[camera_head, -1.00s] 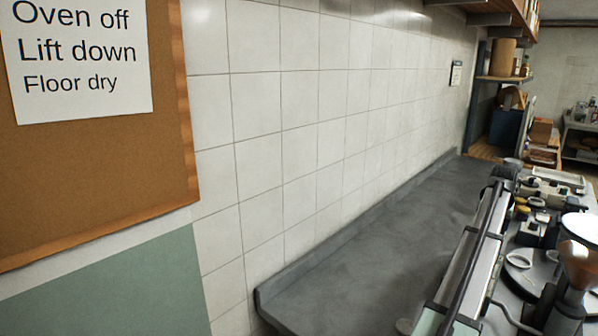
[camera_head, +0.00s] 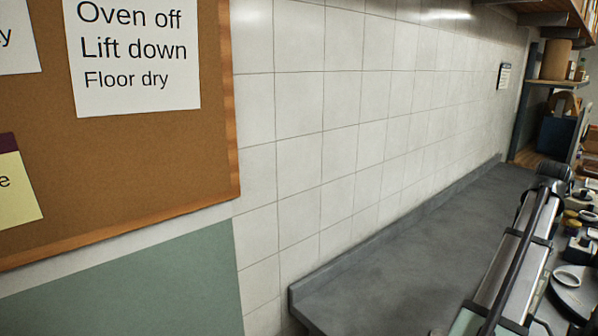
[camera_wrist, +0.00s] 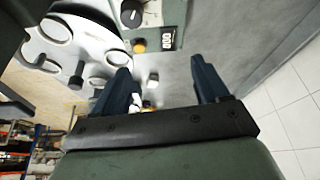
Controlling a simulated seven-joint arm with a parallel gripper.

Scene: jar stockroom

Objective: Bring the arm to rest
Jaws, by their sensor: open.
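My gripper (camera_wrist: 160,75) shows in the wrist view. Its two dark blue fingers stand well apart, with nothing held between them. Beyond the fingers are a grey surface and a white piece of equipment (camera_wrist: 88,45) with round openings. A panel with a black dial (camera_wrist: 132,14) and an orange button lies at the top. I cannot tell exactly how far the fingers are from these. The gripper does not show in the head view.
In the head view a long grey counter (camera_head: 430,250) runs along a white tiled wall (camera_head: 345,100), mostly bare. A cork board (camera_head: 130,165) with paper notes hangs at left. Cluttered equipment, including a round dish (camera_head: 575,292), stands at the right edge. Shelves (camera_head: 555,85) stand at the back.

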